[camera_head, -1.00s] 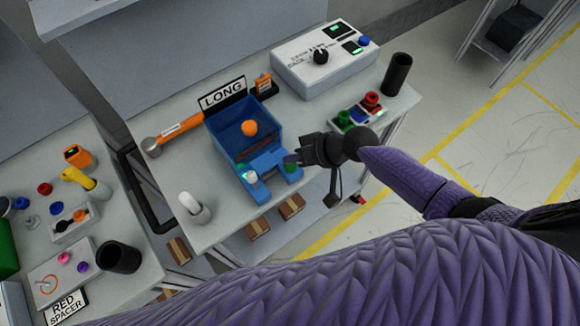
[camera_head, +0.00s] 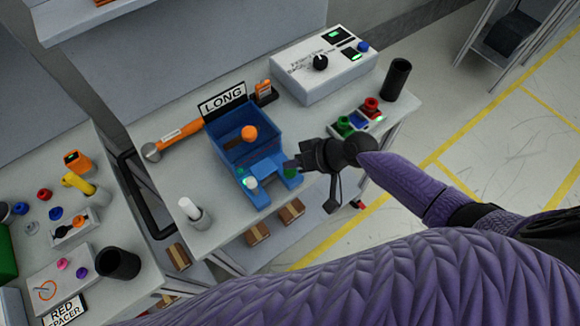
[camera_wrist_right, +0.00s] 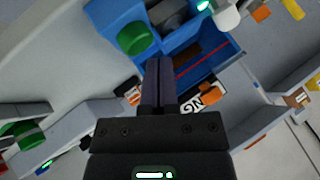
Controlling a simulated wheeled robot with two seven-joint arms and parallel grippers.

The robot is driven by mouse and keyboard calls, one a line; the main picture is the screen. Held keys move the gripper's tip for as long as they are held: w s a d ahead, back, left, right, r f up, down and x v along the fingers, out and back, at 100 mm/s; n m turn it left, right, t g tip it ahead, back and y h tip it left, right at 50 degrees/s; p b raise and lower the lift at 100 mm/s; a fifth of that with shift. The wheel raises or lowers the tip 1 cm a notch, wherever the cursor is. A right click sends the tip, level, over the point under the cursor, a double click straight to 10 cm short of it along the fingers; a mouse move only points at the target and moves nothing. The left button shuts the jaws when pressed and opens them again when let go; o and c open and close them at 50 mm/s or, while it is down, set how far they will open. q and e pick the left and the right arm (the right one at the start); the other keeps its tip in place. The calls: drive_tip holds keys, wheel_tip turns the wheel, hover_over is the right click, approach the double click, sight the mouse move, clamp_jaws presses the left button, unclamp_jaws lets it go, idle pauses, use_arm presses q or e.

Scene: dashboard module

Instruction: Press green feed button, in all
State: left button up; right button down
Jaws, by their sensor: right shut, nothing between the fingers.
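A blue feeder (camera_head: 238,148) stands on the table with an orange ball in its open hopper. A green button (camera_head: 290,173) sits on its front right arm, partly covered by my right gripper in the head view. In the right wrist view the green button (camera_wrist_right: 135,38) shows clearly, up and left of the fingers. My right gripper (camera_head: 291,164) is shut and empty, its tips close to the button. In the right wrist view its fingers (camera_wrist_right: 158,65) lie together; I cannot tell whether they touch the feeder. My left gripper is not in view.
A small panel (camera_head: 357,118) with green, blue and red buttons lies to the right. A white control box (camera_head: 325,72) stands behind it. A black cup (camera_head: 397,78), a hammer (camera_head: 180,132) and a LONG sign (camera_head: 223,97) surround the feeder. A second table is at left.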

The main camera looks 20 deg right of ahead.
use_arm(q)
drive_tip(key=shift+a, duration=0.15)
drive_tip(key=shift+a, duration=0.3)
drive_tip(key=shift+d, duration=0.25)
use_arm(e)
drive_tip(key=shift+f, duration=0.2)
drive_tip(key=shift+f+b, duration=0.3)
drive_tip(key=shift+b, duration=0.15)
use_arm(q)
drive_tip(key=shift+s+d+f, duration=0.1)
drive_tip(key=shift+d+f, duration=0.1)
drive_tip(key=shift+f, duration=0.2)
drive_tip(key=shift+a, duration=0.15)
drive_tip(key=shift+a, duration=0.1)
